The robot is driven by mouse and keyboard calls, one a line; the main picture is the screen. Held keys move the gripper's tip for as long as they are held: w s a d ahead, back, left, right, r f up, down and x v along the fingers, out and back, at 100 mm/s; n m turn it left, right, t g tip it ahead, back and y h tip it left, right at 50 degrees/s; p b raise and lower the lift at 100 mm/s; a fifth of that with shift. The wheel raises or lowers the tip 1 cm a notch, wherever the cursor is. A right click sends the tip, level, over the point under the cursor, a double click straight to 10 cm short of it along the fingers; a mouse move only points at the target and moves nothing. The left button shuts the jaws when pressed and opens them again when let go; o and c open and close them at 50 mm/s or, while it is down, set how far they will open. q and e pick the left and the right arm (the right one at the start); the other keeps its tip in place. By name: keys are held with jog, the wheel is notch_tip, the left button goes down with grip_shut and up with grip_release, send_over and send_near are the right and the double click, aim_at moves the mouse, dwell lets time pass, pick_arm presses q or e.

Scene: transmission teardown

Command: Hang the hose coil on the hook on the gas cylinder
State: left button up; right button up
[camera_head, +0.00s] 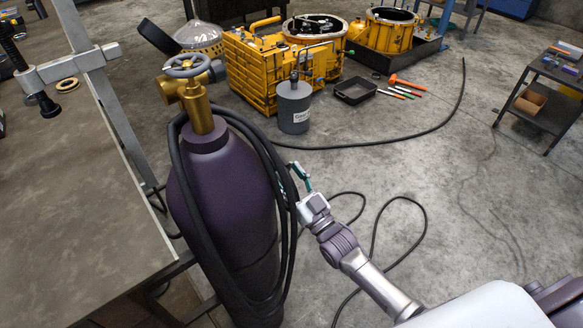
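The gas cylinder (225,185) is dark purple and stands upright beside the bench, with a brass valve (198,108) and a grey handwheel on top. The hose coil (291,238) is black, with several strands. Its top passes by the cylinder's neck and its loops run down the cylinder's left and right sides. I cannot make out the hook; whether the coil rests on it cannot be told. My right gripper (301,178), with teal fingers, is at the coil's right strands, close to or touching them. Its finger gap is not clear. My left gripper is not in view.
A bench (70,200) fills the left side, with a clamp-like fixture (70,65). Behind the cylinder are a yellow transmission housing (265,75), a grey canister (294,105) and a black tray (355,90). Loose hose (372,235) trails on the floor. A cart (540,105) stands right.

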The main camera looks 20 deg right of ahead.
jog(key=shift+o, duration=1.1)
jog(key=shift+a+f, duration=0.1)
jog(key=shift+w, duration=0.15)
jog(key=shift+r, duration=0.25)
jog(key=shift+s+d+f, duration=0.2)
jog(key=shift+s+f, duration=0.05)
jog(key=v, duration=1.2)
jog(key=s+d+f+g+h, duration=0.15)
jog(key=s+f+g, duration=0.25)
jog(key=f, duration=0.7)
jog(key=s+d+f+m+g+h, duration=0.1)
jog(key=s+f+g+h, duration=0.15)
jog(key=f, duration=0.85)
jog(key=s+d+f+g+h, duration=0.15)
jog(key=s+f+g, duration=0.25)
jog(key=f, duration=0.6)
jog(key=s+f+g+h, duration=0.1)
jog(key=s+f+g, duration=0.3)
jog(key=s, duration=0.9)
jog(key=s+a+f+g, duration=0.1)
jog(key=s+f+g, duration=0.4)
jog(key=s+f, duration=0.5)
jog(key=s, duration=0.3)
jog(key=shift+s+f+h, duration=0.2)
jog(key=shift+f+h, duration=0.05)
jog(key=shift+h, duration=0.1)
